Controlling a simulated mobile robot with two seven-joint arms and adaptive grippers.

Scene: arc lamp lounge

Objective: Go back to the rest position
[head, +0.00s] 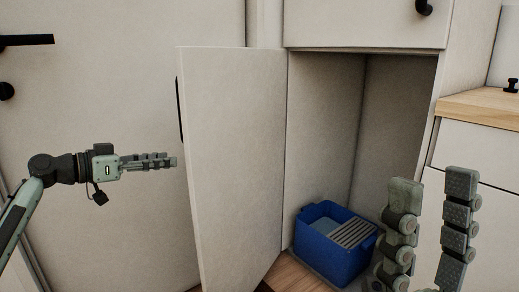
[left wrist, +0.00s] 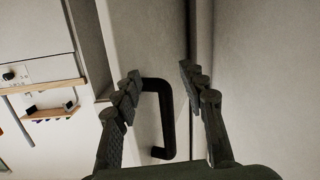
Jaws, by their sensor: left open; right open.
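My left gripper (head: 174,161) is at the left in the head view, beside the outer face of an open cabinet door (head: 235,160). In the left wrist view my left gripper (left wrist: 162,75) is open, with the black door handle (left wrist: 168,118) showing between and beyond its fingers. I cannot tell whether it touches the handle. My right gripper (head: 432,180) is open and empty at the lower right of the head view, its fingers pointing up, in front of the cabinet opening.
A wooden counter (head: 485,107) stands at the right. A closed upper door (head: 365,22) is above the opening. The open door stands between my grippers.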

